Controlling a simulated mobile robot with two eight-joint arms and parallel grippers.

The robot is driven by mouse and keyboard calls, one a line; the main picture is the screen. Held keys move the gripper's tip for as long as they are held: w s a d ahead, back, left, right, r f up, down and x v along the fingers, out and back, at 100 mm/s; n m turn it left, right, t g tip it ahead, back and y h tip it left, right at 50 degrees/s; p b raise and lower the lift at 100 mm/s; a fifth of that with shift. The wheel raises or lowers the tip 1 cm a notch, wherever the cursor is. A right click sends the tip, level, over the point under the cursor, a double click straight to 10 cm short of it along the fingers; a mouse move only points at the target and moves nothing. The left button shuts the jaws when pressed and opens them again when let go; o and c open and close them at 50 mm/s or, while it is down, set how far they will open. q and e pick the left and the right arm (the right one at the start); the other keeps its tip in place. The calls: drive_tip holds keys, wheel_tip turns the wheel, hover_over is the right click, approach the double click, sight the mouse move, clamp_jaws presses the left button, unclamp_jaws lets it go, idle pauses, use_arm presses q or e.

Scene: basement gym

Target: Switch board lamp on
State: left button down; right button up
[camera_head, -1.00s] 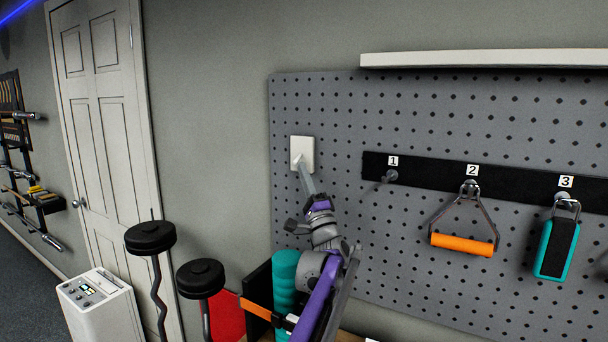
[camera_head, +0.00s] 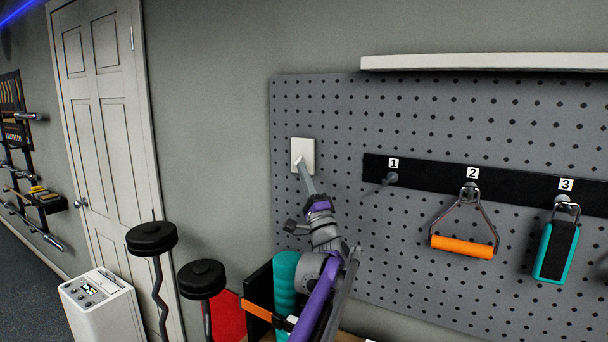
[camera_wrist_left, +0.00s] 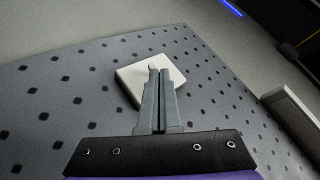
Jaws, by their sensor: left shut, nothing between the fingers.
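A white switch plate (camera_head: 303,150) is mounted on the upper left of the grey pegboard (camera_head: 340,110). In the left wrist view the plate (camera_wrist_left: 140,84) lies at an angle, with a small pale rounded switch part (camera_wrist_left: 154,68) near its middle. My left gripper (camera_head: 299,162) is shut and empty, its fingertips at the lower middle of the plate. In the left wrist view the closed fingers (camera_wrist_left: 159,76) overlap the plate, with the tips beside the pale part. I cannot tell whether they touch it. My right gripper is not in view.
A black rail (camera_head: 430,174) with numbered hooks holds an orange handle (camera_head: 462,245) and a teal-and-black grip (camera_head: 556,250) to the right. A white shelf (camera_head: 480,62) juts out above. A teal roller (camera_head: 286,295) stands below, near my arm.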

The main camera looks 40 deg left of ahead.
use_arm(q)
drive_tip(key=shift+r, duration=0.1)
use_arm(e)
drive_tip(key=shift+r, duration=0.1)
use_arm(q)
drive_tip(key=m+h, duration=0.1)
drive_tip(key=r+m+t+h, duration=0.1)
drive_tip(key=shift+s+m+p, duration=0.35)
drive_tip(key=shift+m, duration=0.05)
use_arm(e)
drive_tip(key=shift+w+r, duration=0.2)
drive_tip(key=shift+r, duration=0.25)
use_arm(q)
drive_tip(key=shift+s+r, duration=0.1)
drive_tip(key=shift+r, duration=0.1)
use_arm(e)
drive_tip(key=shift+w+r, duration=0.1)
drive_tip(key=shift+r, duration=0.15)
use_arm(q)
drive_tip(key=shift+s+r+p, duration=0.15)
drive_tip(key=shift+r+p, duration=0.65)
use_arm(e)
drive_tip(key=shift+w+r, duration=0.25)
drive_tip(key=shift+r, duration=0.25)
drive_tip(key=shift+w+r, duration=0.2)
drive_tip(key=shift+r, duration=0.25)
